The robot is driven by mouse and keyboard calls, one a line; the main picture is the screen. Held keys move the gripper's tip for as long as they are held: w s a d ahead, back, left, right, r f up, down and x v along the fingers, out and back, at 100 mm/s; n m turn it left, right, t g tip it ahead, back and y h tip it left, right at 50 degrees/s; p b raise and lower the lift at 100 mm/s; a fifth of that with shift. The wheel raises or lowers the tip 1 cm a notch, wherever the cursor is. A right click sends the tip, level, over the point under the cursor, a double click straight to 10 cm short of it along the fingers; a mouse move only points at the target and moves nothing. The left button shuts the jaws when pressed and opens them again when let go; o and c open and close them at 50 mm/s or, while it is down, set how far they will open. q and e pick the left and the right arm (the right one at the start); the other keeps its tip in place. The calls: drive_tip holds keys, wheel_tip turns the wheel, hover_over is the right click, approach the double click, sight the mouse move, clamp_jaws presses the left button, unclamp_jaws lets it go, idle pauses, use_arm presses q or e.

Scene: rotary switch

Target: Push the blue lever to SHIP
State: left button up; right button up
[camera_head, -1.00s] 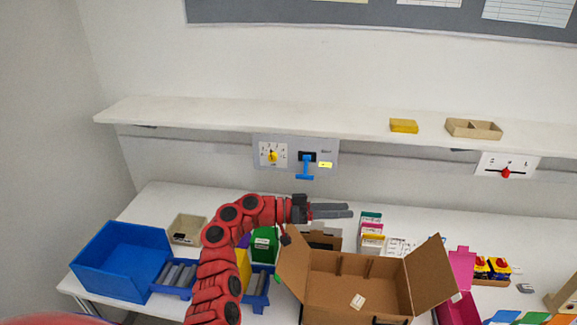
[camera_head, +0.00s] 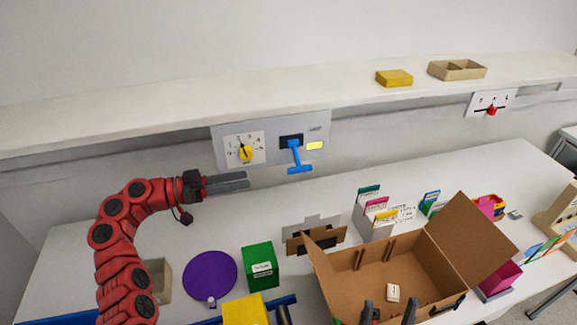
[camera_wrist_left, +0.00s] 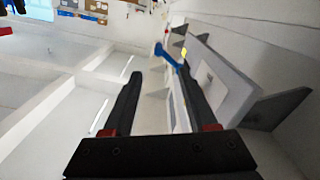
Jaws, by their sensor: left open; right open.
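The blue lever (camera_head: 297,157) hangs from a dark slot in a grey wall panel below the shelf. It is a T-shape with its crossbar down. In the left wrist view the blue lever (camera_wrist_left: 167,56) shows beyond the open fingertips (camera_wrist_left: 159,70). My right gripper (camera_head: 389,313) is open at the bottom edge, over the cardboard box.
A yellow rotary knob (camera_head: 246,152) on a white dial is just above my left fingers. The shelf (camera_head: 200,103) overhangs the panel. Below stand a green box (camera_head: 259,267), a purple disc (camera_head: 210,275) and an open cardboard box (camera_head: 430,268).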

use_arm(q)
drive_tip(key=p, duration=0.4)
approach(297, 168)
drive_tip(key=x, duration=0.9)
drive_tip(key=f+x, duration=0.1)
drive_tip(key=x, duration=0.1)
drive_tip(key=shift+w, duration=0.3)
clamp_jaws()
drive_tip(key=shift+r, duration=0.15)
